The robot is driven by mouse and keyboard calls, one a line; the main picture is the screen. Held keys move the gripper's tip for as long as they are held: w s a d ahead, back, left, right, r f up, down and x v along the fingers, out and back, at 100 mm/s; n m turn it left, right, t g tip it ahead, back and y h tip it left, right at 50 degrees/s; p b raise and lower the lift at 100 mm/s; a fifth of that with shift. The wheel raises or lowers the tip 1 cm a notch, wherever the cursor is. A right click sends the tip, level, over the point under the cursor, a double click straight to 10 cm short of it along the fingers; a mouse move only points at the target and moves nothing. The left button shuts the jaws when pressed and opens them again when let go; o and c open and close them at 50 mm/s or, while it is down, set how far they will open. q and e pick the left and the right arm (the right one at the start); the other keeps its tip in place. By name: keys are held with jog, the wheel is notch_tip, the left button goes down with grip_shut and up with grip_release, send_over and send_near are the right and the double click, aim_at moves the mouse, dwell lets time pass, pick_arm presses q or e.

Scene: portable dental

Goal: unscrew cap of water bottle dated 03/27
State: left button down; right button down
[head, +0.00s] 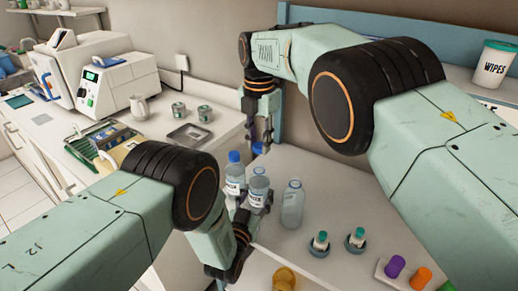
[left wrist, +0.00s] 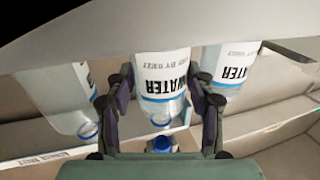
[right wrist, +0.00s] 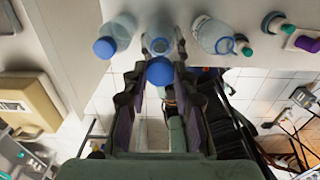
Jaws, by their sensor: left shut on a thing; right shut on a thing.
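A clear water bottle (head: 259,186) stands upright on the white table, between the fingers of my left gripper (head: 250,203). Its upside-down label (left wrist: 162,73) shows in the left wrist view, with a small date that looks like 03/27. My left gripper (left wrist: 160,105) is shut around the bottle's body. My right gripper (head: 259,143) is above it, shut on a blue cap (head: 258,148). The cap (right wrist: 160,71) also shows between the fingers of my right gripper (right wrist: 158,75) in the right wrist view. A gap shows between cap and bottle neck (left wrist: 161,118).
A blue-capped bottle (head: 234,165) stands close on the left. An uncapped bottle (head: 292,206) stands on the right. Small teal-topped vials (head: 320,242) and a rack with purple and orange caps (head: 395,266) are farther right. A metal tray (head: 187,134) lies on the counter.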

pick_arm(q)
jog(key=shift+c, duration=2.1)
grip_release()
jog(key=v, duration=1.2)
